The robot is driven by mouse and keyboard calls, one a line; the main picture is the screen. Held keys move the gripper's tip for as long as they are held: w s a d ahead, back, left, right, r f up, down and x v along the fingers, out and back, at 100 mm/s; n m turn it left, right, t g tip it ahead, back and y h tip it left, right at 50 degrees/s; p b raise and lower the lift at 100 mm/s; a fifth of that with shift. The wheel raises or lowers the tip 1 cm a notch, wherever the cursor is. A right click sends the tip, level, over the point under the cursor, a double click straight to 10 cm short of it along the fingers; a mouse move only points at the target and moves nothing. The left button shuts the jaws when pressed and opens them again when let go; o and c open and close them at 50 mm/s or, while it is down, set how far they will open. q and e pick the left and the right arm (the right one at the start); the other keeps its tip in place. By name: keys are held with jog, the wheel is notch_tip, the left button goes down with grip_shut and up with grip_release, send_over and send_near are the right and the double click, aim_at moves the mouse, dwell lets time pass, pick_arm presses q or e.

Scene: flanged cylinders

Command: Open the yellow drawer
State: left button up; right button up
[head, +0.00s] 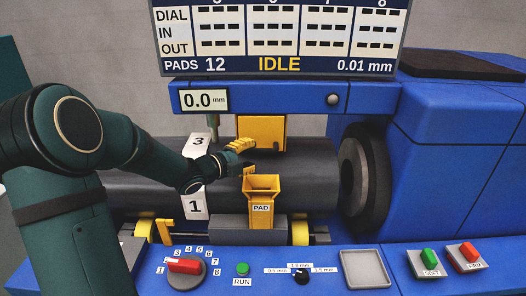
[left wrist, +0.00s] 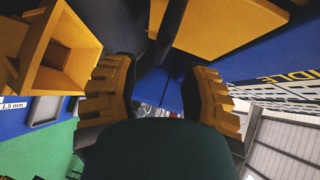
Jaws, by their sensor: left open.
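A yellow box-shaped block (head: 262,133) hangs under the blue beam, above the dark cylinder. A yellow open-topped holder labelled PAD (head: 262,213) stands below it. I cannot tell which of the two is the drawer, and no handle shows clearly. My left gripper (head: 244,158) is open and empty, with yellow finger pads, at the left of the gap between block and holder. In the left wrist view its fingers (left wrist: 163,92) are spread apart. There the holder (left wrist: 40,75) is at upper left and the block (left wrist: 232,22) at upper right. My right gripper is not in view.
The dark cylinder (head: 130,190) lies behind my arm, with white tags 3 and 1. A control panel with a red selector (head: 185,265), a green RUN button (head: 242,269) and an empty grey tray (head: 364,268) is in front. A display (head: 280,40) is above.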

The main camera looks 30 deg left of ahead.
aim_at(260, 151)
pick_arm(q)
jog(key=shift+x, duration=2.75)
grip_shut()
